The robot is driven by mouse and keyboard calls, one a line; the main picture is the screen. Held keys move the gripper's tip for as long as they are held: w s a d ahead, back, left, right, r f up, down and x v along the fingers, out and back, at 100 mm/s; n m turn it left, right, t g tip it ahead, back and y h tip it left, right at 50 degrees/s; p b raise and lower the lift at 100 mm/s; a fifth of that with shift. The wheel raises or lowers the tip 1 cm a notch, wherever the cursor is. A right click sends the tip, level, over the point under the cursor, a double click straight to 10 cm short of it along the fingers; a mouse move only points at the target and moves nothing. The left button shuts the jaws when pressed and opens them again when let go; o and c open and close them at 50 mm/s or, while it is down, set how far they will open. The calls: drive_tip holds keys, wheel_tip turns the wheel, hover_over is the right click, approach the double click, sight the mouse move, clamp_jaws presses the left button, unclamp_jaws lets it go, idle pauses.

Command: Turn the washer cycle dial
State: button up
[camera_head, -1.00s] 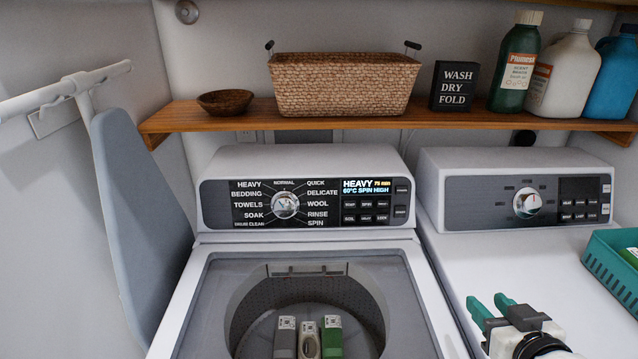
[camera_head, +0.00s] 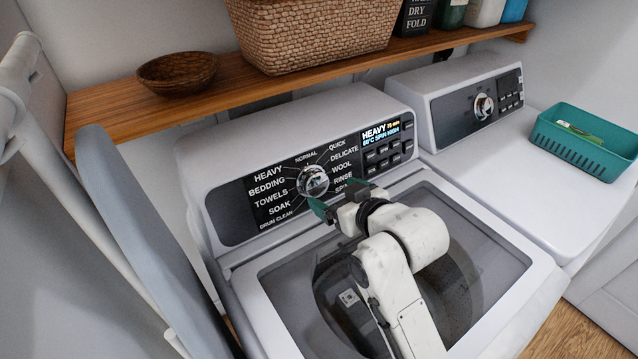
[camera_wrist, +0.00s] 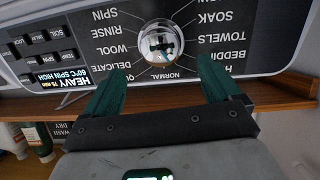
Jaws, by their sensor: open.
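The washer cycle dial (camera_head: 313,181) is a round silver knob on the black control panel of the left machine, ringed by cycle names. The display (camera_head: 381,133) reads HEAVY, 60°C SPIN HIGH. My gripper (camera_head: 345,199) has green fingertips and is open and empty, just in front of the panel near the dial. In the wrist view, which is upside down, the dial (camera_wrist: 161,43) lies beyond and between the two spread fingertips of my gripper (camera_wrist: 158,75), seemingly not touched. The dial's pointer direction is hard to read.
A wooden shelf (camera_head: 110,106) above the washer holds a wicker basket (camera_head: 312,33) and a brown bowl (camera_head: 177,72). A grey ironing board (camera_head: 135,230) stands close on the left. The dryer (camera_head: 520,165) on the right carries a teal basket (camera_head: 584,150). The washer's drum lies below my arm.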

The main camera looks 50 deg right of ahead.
sight(319, 184)
drive_tip(key=p+x, duration=0.1)
drive_tip(key=x, duration=0.6)
drive_tip(key=shift+w, duration=0.35)
drive_tip(key=shift+f, duration=0.1)
drive_tip(key=c, duration=1.1)
drive_tip(key=shift+o, duration=0.2)
drive_tip(key=shift+d+m, duration=0.1)
drive_tip(key=shift+m, duration=0.2)
drive_tip(key=shift+m+p, duration=0.95)
drive_tip(key=shift+m, duration=0.15)
drive_tip(key=shift+s+d+m+y+p, duration=0.1)
drive_tip(key=shift+m+y+p, duration=0.45)
drive_tip(key=shift+m, duration=0.65)
